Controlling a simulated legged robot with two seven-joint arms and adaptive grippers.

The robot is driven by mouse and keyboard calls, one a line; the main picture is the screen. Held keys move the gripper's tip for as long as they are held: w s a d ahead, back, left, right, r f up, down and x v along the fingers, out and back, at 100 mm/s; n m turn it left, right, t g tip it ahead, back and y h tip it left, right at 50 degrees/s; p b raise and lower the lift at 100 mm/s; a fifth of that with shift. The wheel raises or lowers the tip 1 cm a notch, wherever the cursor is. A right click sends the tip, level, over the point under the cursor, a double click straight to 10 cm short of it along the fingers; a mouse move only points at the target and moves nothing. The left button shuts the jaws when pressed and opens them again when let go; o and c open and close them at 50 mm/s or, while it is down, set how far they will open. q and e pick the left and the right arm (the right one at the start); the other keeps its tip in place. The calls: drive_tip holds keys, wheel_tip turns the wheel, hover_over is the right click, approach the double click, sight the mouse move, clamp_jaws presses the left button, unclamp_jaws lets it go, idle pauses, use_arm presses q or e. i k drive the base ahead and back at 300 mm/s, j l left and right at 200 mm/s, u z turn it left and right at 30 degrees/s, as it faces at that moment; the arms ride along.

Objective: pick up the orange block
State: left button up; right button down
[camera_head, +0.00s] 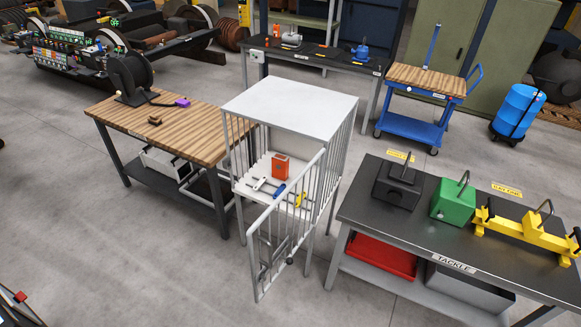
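An orange-red block (280,166) stands upright on the white shelf of a barred cage (291,103) in the head view. It has a dark mark on its front face. The cage's barred door (284,232) is swung open toward the front. A blue-handled tool (279,191), a pale T-shaped tool (258,184) and a small yellow item (300,199) lie in front of the block. Neither of my grippers can be made out in this view.
A wooden-topped bench (190,128) with a black reel stands left of the cage. A dark table (350,214) labelled TACKLE, holding black, green and yellow gear, stands at right. A blue cart (405,122) and a tool bench (335,65) are behind. The front-left floor (120,250) is largely clear.

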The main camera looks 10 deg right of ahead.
sight(281, 162)
drive_tip(key=i+j+z, duration=0.1)
drive_tip(key=i+j, duration=0.2)
drive_tip(key=i+j+z, duration=0.1)
drive_tip(key=i+j, duration=0.15)
drive_tip(key=j, duration=0.3)
drive_tip(key=i+j, duration=0.3)
drive_tip(key=j, duration=0.15)
drive_tip(key=l+z, duration=0.05)
